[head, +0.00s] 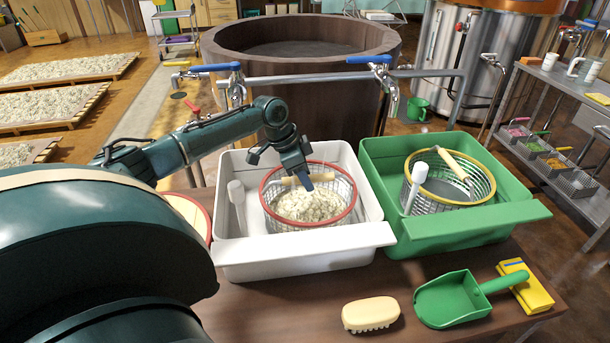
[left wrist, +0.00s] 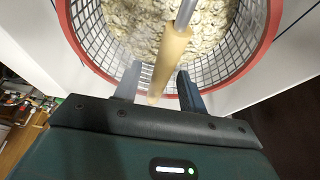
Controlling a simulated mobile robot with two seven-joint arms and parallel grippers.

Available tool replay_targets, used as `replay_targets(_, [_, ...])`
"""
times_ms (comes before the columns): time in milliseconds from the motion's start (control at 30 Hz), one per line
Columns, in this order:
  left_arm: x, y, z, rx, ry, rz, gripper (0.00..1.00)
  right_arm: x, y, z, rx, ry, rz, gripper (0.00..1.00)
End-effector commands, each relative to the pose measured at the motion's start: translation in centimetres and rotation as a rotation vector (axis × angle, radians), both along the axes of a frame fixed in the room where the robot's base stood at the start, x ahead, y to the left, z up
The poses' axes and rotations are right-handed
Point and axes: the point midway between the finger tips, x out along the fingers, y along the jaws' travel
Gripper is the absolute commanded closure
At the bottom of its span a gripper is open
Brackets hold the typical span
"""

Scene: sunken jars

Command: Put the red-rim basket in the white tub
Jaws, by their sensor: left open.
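The red-rim basket (head: 322,215), a wire basket full of pale flakes, sits inside the white tub (head: 300,255). Its wooden handle (head: 322,176) is up across the top. My left gripper (head: 303,180) is over the basket at the handle. In the left wrist view the basket's red rim (left wrist: 262,48) shows, and the handle (left wrist: 168,62) lies between the two spread fingers of my left gripper (left wrist: 158,86). I cannot tell whether a finger touches it. My right gripper is not in view.
A green tub (head: 450,232) with a yellow-rim basket (head: 450,190) stands to the right. A white upright piece (head: 238,205) is at the white tub's left. A wooden vat (head: 300,110) stands behind.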

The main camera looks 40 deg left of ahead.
Motion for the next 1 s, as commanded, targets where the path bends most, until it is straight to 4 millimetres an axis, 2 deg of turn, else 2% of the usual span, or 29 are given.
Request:
replay_targets(167, [-0.8, 0.7, 2.6, 0.004, -0.002, 0.001, 0.59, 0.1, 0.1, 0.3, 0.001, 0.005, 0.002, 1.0])
replay_targets(333, [-1.9, 1.7, 6.0, 0.004, -0.002, 0.002, 0.59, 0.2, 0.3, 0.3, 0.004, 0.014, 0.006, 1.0])
replay_targets(533, [-2.9, 2.5, 9.3, 0.001, -0.002, 0.002, 0.59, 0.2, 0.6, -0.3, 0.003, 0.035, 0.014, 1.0])
replay_targets(700, [-3.4, 2.8, 10.6, 0.0, 0.0, 0.001, 0.59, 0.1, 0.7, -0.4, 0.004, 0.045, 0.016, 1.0])
replay_targets(1000, [-3.5, 2.8, 10.9, 0.0, 0.0, 0.001, 0.59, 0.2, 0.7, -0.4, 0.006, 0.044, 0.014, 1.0])
